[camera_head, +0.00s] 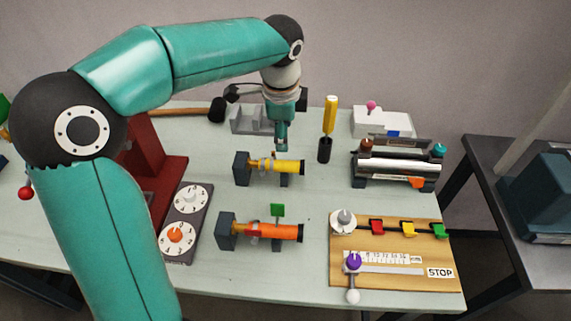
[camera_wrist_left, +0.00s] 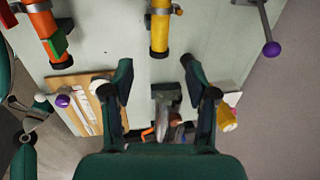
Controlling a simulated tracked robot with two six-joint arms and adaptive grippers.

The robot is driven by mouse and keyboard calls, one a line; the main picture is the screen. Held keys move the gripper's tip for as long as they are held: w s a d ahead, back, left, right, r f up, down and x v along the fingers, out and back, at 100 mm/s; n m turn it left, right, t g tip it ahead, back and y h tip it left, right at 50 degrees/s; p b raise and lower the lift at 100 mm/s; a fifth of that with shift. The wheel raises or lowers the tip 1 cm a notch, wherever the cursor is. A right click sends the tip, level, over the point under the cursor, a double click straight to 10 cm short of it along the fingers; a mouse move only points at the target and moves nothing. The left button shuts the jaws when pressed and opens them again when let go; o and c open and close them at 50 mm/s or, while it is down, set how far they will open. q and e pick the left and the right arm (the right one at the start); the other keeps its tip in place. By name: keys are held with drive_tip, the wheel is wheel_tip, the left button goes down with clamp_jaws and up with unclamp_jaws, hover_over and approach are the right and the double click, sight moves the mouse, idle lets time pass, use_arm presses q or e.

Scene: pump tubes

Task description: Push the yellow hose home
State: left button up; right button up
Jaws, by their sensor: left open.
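The yellow hose (camera_head: 286,167) lies level, with a dark block (camera_head: 242,168) at its left end and a black end at its right. A metal clamp ring sits around its left part. In the left wrist view the yellow hose (camera_wrist_left: 160,36) shows at the top, its black end toward me. My left gripper (camera_head: 281,140) is just above the hose in the head view, pointing down. In the left wrist view its two fingers (camera_wrist_left: 156,75) are spread with nothing between them, beyond the hose's black end. How deep the hose sits is too small to tell. My right gripper is not recognisable.
An orange hose (camera_head: 276,231) with a green tab (camera_head: 278,210) lies in front, in a similar mount. A yellow-handled tool (camera_head: 330,115) stands behind to the right. A metal cylinder unit (camera_head: 400,166) and a wooden board (camera_head: 390,282) stand right. Bare table lies between.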

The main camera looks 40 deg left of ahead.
sight(285, 163)
use_arm(q)
drive_tip(key=f, duration=0.4)
drive_tip(key=w+a+f, duration=0.1)
drive_tip(key=f, duration=0.4)
drive_tip(key=w+f, duration=0.1)
drive_tip(key=f, duration=0.3)
drive_tip(key=shift+w+a+f, duration=0.2)
drive_tip(key=shift+w+f, duration=0.05)
clamp_jaws()
